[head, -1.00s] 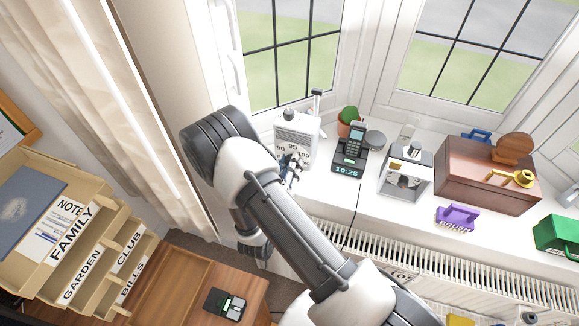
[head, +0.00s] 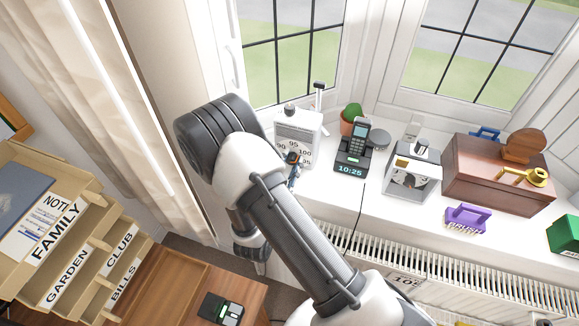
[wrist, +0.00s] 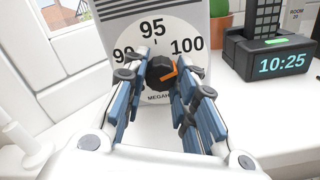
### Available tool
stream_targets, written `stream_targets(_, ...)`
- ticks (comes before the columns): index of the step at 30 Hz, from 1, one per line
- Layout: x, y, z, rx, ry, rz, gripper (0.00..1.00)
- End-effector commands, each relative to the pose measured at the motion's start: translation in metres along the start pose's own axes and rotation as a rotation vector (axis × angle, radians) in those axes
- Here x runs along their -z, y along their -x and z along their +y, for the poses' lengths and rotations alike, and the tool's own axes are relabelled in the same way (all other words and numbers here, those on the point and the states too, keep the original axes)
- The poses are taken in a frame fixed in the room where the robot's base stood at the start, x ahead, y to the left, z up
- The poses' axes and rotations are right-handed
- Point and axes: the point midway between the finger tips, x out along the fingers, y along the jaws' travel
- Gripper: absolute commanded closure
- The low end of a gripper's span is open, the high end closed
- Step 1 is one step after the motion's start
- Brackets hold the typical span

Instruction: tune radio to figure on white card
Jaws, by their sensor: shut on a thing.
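The radio (head: 297,128) is a white box at the left of the windowsill, with a round dial marked 90, 95 and 100. Its dark knob (wrist: 157,75) has an orange pointer aimed right and slightly up, below the 100 in the wrist view. My gripper (wrist: 164,80) has its blue-sided fingers on either side of the knob, shut on it; in the head view the gripper (head: 293,167) is small beside the radio's front.
A phone in a dock (head: 353,150) showing 10:25 stands right of the radio, with a potted cactus (head: 351,120) behind. A silver box (head: 412,175), a brown chest (head: 492,178) and a purple object (head: 465,218) stand farther right. A curtain (head: 125,110) hangs at left.

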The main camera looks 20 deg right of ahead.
Motion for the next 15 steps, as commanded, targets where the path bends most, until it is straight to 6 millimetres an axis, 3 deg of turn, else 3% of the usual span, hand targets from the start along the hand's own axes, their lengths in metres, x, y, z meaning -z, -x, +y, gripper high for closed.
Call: stream_targets(15,0.0026,0.0000,0.0002,-0.001,-0.487,-0.001,0.98)
